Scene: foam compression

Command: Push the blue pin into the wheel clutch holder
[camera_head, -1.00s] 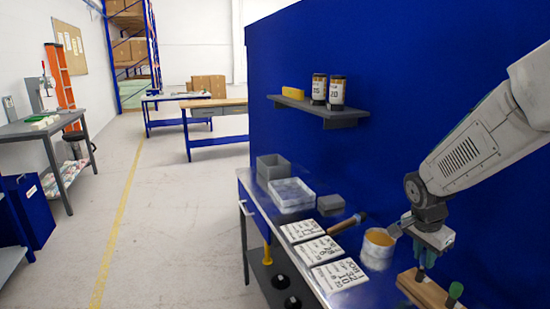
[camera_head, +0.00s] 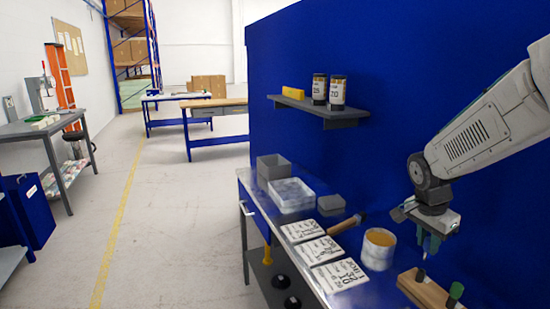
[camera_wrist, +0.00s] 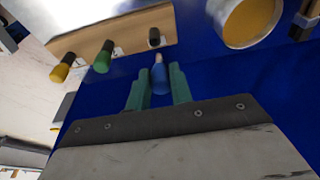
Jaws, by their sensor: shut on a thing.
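My gripper (camera_head: 430,243) is above the wooden block at the right of the bench. In the wrist view its green fingers (camera_wrist: 158,88) are shut on a slim blue pin (camera_wrist: 160,76) with a pale tip pointing away from the gripper. A short pale tip also shows below the fingers in the head view. The wooden block (camera_head: 428,291) holds a green-handled tool (camera_head: 455,292). In the wrist view the block (camera_wrist: 125,30) carries yellow, green and black handles. I cannot tell which thing is the wheel clutch holder.
An open tin (camera_head: 378,250) stands just left of the gripper. Labelled cards (camera_head: 320,250), a wooden-handled tool (camera_head: 346,223), a clear tray (camera_head: 291,195) and a grey bin (camera_head: 272,168) lie along the bench. A shelf (camera_head: 320,108) juts from the blue wall.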

